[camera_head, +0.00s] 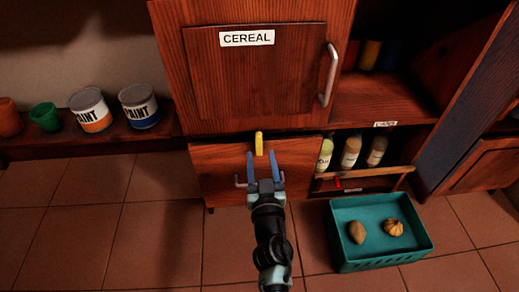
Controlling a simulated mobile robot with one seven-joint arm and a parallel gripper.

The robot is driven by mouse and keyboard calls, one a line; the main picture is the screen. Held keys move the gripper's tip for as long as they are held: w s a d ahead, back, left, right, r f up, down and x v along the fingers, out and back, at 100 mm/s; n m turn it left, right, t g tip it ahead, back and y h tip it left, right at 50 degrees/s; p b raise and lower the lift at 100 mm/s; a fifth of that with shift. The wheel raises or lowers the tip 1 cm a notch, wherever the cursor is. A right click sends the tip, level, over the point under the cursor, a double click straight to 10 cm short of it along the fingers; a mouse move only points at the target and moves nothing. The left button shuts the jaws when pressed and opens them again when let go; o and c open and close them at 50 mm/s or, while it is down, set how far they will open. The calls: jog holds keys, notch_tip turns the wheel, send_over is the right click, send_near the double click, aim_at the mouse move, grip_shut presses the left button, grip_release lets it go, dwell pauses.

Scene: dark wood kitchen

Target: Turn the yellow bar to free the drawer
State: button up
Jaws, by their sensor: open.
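The yellow bar (259,143) is a short upright piece at the top edge of the drawer (218,161), across the seam below the cereal cabinet. The drawer has a wooden front and a metal handle, partly hidden behind my gripper. My gripper (263,163) is open, with its two blue fingers pointing up toward the bar. The fingertips appear just below and on either side of the bar's lower end. I cannot tell whether they touch it.
The cabinet door labelled CEREAL (245,75) is above, with a metal handle (330,76). A teal crate (345,262) with two gourds stands on the floor at right. Several bottles (350,152) stand on a low shelf. Paint cans (90,110) stand at left.

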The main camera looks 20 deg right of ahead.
aim_at(259, 145)
jog(key=shift+b+x, duration=0.35)
jog(key=shift+x, duration=1.45)
grip_shut()
